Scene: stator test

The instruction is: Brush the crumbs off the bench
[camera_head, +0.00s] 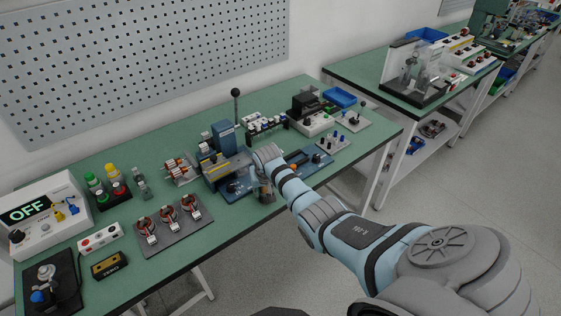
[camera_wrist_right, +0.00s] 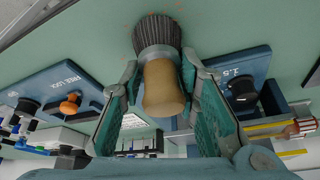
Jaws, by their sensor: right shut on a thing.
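My right gripper (camera_head: 266,181) is low over the front part of the green bench (camera_head: 150,162). In the right wrist view the right gripper (camera_wrist_right: 162,76) has its fingers on both sides of a brush (camera_wrist_right: 164,88) with a tan handle and dark bristles. The bristles point away from the palm, towards the green bench top; I cannot tell whether they touch it. Tiny specks near the bristles may be crumbs, but they are too small to be sure. My left gripper is not in view.
A blue-based fixture (camera_head: 229,172) stands just left of the gripper, with a blue plate (camera_head: 318,154) to its right. A grey tray (camera_head: 178,236) with copper-coloured stators, an OFF meter (camera_head: 40,228) and bottles stand further left. Another bench (camera_head: 362,73) stands behind right.

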